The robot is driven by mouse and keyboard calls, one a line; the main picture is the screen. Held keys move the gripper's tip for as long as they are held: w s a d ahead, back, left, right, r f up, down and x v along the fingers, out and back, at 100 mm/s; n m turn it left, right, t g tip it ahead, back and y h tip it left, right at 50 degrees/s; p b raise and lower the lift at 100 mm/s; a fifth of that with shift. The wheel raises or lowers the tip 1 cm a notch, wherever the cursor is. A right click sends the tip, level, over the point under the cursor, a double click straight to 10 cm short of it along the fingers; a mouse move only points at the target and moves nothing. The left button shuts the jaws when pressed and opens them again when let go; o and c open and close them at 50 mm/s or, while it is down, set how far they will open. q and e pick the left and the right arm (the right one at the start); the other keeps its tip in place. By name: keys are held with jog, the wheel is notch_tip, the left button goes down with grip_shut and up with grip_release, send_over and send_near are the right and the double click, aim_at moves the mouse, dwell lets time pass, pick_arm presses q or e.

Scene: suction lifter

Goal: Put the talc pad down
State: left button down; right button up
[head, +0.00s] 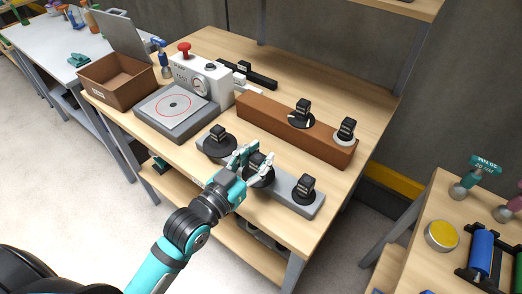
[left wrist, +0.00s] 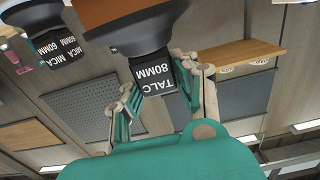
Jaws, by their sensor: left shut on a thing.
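The talc pad (head: 258,168) is a dark suction cup with a black block handle. Its label reads TALC 80MM in the left wrist view (left wrist: 156,72), where it appears upside down. My left gripper (head: 247,164) is shut on the block, with fingers on both sides of it. The pad is at the middle of a grey rack (head: 316,204), between two other dark pads (head: 217,145) (head: 304,188). I cannot tell whether its cup touches the rack. The gripper hides part of the pad in the head view. My right gripper is not in view.
A brown beam (head: 270,122) behind the rack carries two pads (head: 302,113) (head: 345,130). A grey test plate (head: 150,118), a gauge box (head: 203,80) and an open brown box (head: 118,83) stand to the left. Wood is bare at the table's right edge.

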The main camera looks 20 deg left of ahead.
aim_at(261, 154)
pick_arm(q)
jog(key=w, duration=0.4)
jog(key=shift+w+a+f+p, duration=0.3)
jog(key=shift+w+a, duration=0.1)
notch_tip(261, 154, down, 2)
jog(key=shift+f, duration=0.65)
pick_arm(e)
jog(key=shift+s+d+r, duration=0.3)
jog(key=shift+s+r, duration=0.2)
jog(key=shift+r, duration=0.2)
pick_arm(q)
jog(key=shift+s+f, duration=0.1)
jog(key=c, duration=1)
grip_release()
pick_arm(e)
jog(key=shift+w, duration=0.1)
